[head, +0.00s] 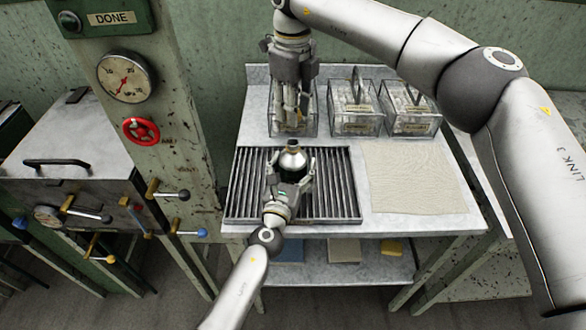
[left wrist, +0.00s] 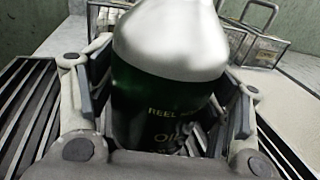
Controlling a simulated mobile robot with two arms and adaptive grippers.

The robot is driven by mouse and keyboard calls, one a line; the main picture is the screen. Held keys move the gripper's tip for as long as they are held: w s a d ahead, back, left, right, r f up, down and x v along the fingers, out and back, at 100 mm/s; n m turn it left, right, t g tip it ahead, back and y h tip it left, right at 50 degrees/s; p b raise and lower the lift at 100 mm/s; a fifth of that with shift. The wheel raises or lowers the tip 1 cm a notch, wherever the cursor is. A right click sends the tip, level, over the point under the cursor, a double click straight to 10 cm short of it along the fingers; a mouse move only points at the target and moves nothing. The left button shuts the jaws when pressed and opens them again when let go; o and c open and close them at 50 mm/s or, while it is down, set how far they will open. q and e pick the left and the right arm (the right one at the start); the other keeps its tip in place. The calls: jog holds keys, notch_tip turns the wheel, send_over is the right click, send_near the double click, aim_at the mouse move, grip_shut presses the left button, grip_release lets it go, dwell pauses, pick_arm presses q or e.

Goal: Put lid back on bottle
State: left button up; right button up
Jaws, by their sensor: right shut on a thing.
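The bottle (head: 292,158) stands upright on the slatted metal rack, with a silver shoulder and a dark top. In the left wrist view the bottle (left wrist: 165,95) is dark green, with lettering on its front. My left gripper (head: 291,168) is around the bottle, one finger on each side, with narrow gaps beside it. My right gripper (head: 291,122) points down behind the bottle's top in the picture, overlapping the left clear bin. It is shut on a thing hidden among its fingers. I cannot make out the lid for certain.
The slatted rack (head: 337,190) lies on the pale table. Behind it stand the left bin (head: 312,120), a middle bin (head: 357,122) and a right bin (head: 411,124). A beige cloth (head: 412,178) lies flat at right. A post with a gauge (head: 127,76) stands at left.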

pick_arm(q)
jog(key=c, duration=1)
jog(key=shift+c, duration=0.3)
pick_arm(e)
jog(key=shift+f, duration=2.5)
jog(key=shift+f, duration=0.1)
jog(key=shift+f, duration=0.75)
jog(key=shift+f, duration=0.6)
